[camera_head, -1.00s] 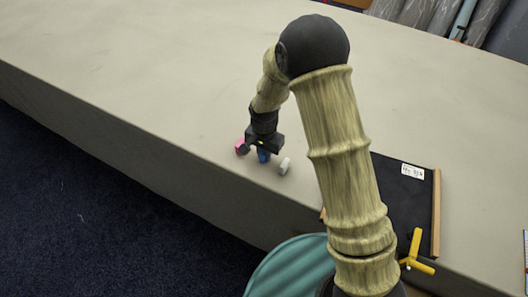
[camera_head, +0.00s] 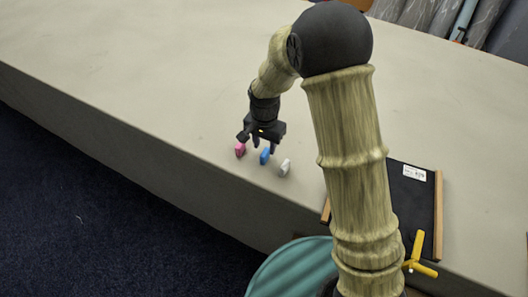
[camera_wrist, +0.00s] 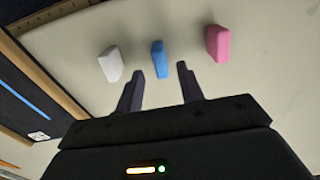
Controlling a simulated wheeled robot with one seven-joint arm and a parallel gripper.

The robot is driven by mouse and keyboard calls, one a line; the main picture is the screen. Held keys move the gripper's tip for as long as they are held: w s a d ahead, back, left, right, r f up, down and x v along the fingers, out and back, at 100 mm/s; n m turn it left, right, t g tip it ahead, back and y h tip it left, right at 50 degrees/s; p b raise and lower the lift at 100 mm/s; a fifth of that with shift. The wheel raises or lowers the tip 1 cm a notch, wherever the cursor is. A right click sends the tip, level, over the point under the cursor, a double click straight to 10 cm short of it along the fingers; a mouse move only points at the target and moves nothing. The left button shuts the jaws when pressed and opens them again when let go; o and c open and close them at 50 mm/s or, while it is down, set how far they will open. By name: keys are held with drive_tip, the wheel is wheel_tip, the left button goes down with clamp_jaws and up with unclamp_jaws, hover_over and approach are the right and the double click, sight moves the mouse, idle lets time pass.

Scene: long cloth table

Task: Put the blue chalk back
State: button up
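The blue chalk (camera_head: 265,156) stands on the table between a pink chalk (camera_head: 240,150) and a white chalk (camera_head: 285,167). In the wrist view the blue chalk (camera_wrist: 158,60) is in the middle, with the white chalk (camera_wrist: 111,64) to its left and the pink chalk (camera_wrist: 218,43) to its right. My gripper (camera_head: 260,143) is open and empty, just above and behind the chalks. In the wrist view its fingertips (camera_wrist: 160,71) are apart, with the blue chalk just beyond the gap between them.
A black board (camera_head: 408,190) with wooden edges and a white label lies at the right, partly behind my arm. The wrist view shows a blue line (camera_wrist: 22,92) on it. A yellow three-armed object (camera_head: 415,258) is at its near corner. The far table (camera_head: 150,60) is clear.

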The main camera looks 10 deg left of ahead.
sight(265, 153)
wheel_tip(265, 153, up, 7)
drive_tip(key=shift+f+b, duration=0.2)
drive_tip(key=shift+b, duration=0.15)
idle(0.5)
drive_tip(key=s+d+r+n+t, duration=0.1)
drive_tip(key=s+d+n, duration=0.1)
drive_tip(key=s+d, duration=0.4)
drive_tip(key=s+d+r+n+t, duration=0.1)
drive_tip(key=s+d, duration=0.5)
drive_tip(key=d, duration=1)
drive_tip(key=shift+d+r+n+t, duration=0.3)
drive_tip(key=shift+r+n, duration=0.1)
drive_tip(key=shift+r, duration=0.35)
